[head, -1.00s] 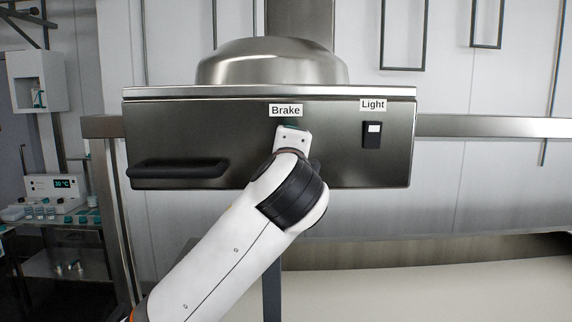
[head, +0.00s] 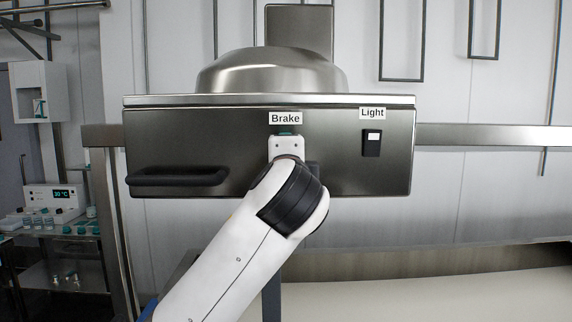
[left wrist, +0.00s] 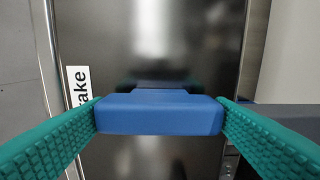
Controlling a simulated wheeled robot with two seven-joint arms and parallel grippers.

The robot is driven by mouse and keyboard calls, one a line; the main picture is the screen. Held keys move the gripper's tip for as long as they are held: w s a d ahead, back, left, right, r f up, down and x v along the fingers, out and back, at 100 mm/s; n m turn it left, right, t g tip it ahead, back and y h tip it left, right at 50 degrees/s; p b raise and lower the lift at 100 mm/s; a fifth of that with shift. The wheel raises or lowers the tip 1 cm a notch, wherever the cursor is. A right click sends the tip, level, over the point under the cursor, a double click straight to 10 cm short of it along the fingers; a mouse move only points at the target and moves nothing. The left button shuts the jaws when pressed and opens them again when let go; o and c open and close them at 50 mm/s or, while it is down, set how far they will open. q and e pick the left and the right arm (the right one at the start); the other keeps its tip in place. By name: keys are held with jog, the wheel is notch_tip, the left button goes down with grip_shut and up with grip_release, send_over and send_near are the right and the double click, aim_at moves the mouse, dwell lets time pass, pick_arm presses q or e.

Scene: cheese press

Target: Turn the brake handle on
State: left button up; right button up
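The brake handle (left wrist: 160,115) is a blue bar in the left wrist view. It spans the gap between the two teal ribbed fingers of my left gripper (left wrist: 160,112), which touch both its ends. The "Brake" label (left wrist: 77,88) stands sideways left of the handle there. In the head view the label (head: 285,118) sits on the dark metal front panel of the press (head: 230,130). My left gripper (head: 286,137) is just below it, against the panel, and its white body hides the handle. My right gripper is in neither view.
A "Light" switch (head: 371,142) is to the right on the panel. A black bar handle (head: 178,177) sticks out at its lower left. A metal dome (head: 271,72) is on top. A pale surface (head: 430,288) lies below right.

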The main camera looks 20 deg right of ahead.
pick_arm(q)
jog(key=o, duration=0.3)
jog(key=shift+a, duration=0.1)
jog(key=shift+o, duration=0.2)
jog(key=shift+s, duration=0.1)
jog(key=b+v, duration=0.4)
jog(key=v, duration=0.8)
jog(key=shift+b, duration=0.35)
